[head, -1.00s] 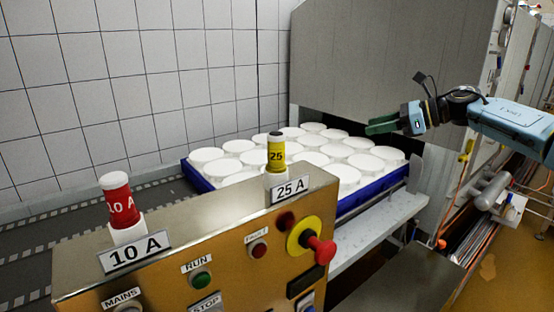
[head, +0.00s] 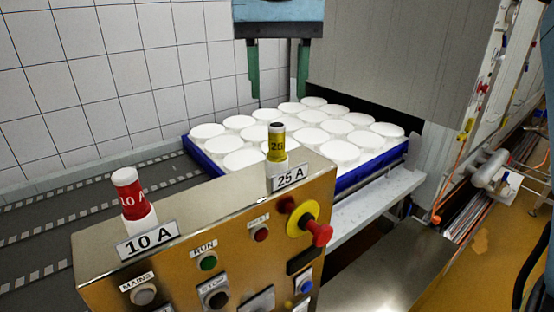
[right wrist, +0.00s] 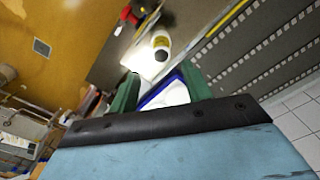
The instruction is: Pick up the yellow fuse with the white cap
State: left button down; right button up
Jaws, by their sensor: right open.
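The yellow fuse (head: 276,146) stands upright in a white holder above the 25 A label. Its top looks dark in the head view, not white, with a white part below the yellow body. It also shows in the right wrist view (right wrist: 160,42), beyond the fingertips. A red fuse (head: 130,197) with a white top stands above the 10 A label. My right gripper (head: 278,96) points down with its green fingers apart and empty, above the yellow fuse in the picture and clear of it. My left gripper is not in view.
The metal control panel (head: 190,215) carries buttons and a red mushroom knob (head: 319,233) right of the yellow fuse. Behind it, a blue tray (head: 364,178) holds several white moulds. A grey belt (head: 70,215) runs at left.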

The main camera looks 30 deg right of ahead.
aim_at(277, 124)
notch_tip(277, 124, down, 9)
jog(key=shift+a+r+p, duration=0.1)
jog(key=shift+p, duration=0.55)
jog(key=shift+c, duration=0.4)
jog(key=c, duration=1)
